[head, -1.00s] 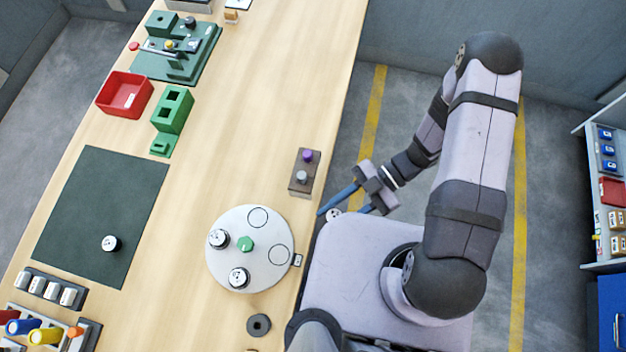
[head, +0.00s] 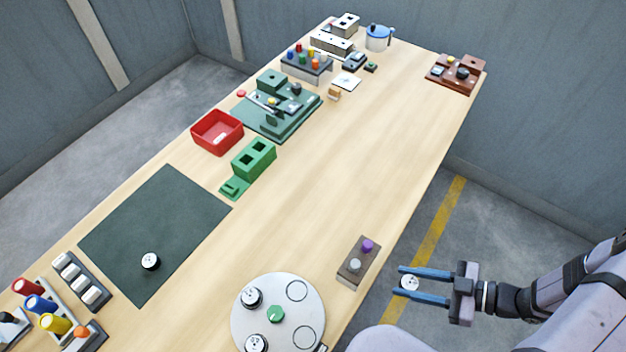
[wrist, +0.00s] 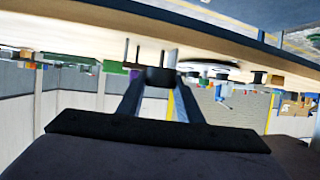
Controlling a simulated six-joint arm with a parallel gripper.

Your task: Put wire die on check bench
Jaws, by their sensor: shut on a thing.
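My gripper (head: 410,285) is shut on a small round piece with a white top (head: 409,283), likely the wire die. It holds the piece off the table's right edge, to the right of the small brown button box. In the wrist view the held piece (wrist: 160,78) shows as a dark shape between the blue fingers. I cannot tell for certain which station is the check bench. A green station (head: 285,118) with small parts stands at the table's left side, and a red-brown station (head: 458,72) stands at the far right corner.
A round white turntable (head: 277,338) carries white-topped pieces and a green knob. Another such piece (head: 151,261) is on the dark mat (head: 190,220). A red bin (head: 217,132) and green block (head: 255,158) stand left. The brown button box (head: 357,262) is near the edge. The table's middle-right is clear.

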